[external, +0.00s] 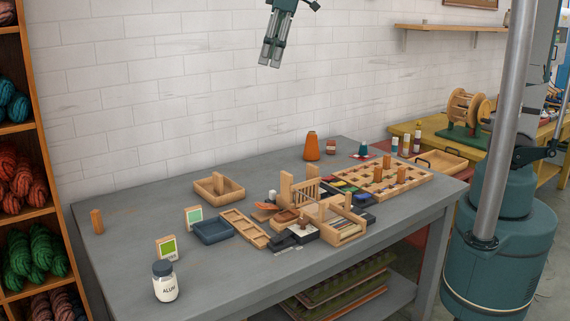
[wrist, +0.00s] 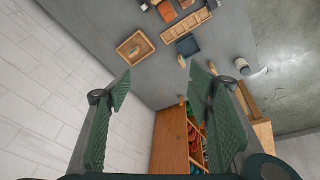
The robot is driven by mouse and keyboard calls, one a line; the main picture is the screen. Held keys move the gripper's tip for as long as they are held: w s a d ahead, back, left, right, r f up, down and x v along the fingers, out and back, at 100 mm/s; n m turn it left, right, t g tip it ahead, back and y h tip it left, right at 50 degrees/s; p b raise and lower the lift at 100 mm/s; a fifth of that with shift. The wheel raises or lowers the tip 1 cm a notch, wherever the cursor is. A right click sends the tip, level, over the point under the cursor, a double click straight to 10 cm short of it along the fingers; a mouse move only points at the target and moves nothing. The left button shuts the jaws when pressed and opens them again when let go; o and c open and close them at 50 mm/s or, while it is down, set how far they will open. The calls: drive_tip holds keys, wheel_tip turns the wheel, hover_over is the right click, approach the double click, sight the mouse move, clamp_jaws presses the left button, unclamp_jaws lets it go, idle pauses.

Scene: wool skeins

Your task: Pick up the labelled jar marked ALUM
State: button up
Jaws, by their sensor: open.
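The ALUM jar (external: 165,284) is white with a dark grey lid and a black-lettered label. It stands upright near the table's front left edge in the external view. It also seems to show in the wrist view as a small white cylinder (wrist: 241,65), right of the fingers. My gripper (external: 269,63) hangs high above the table, in front of the brick wall, far from the jar. In the wrist view my gripper (wrist: 158,78) has its two green fingers spread wide, with nothing between them.
A blue tray (external: 212,231), wooden trays and a small loom (external: 335,217) crowd the table's middle. A wooden peg (external: 97,221) stands at the far left. A wool shelf (external: 35,150) rises beyond the left end.

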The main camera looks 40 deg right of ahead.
drive_tip(key=s+a+f+n+g, duration=0.1)
drive_tip(key=s+a+n, duration=0.15)
drive_tip(key=a, duration=1.15)
drive_tip(key=n+g+h, duration=0.2)
drive_tip(key=n, duration=0.4)
hover_over(161, 265)
wheel_tip(161, 265, down, 10)
wheel_tip(161, 265, down, 31)
drive_tip(key=shift+s+r, duration=0.1)
drive_tip(key=shift+f, duration=0.55)
drive_tip(key=shift+f, duration=1.3)
drive_tip(key=shift+d+f+b, duration=0.15)
drive_tip(key=shift+f+b, duration=0.2)
drive_tip(key=shift+f, duration=2.2)
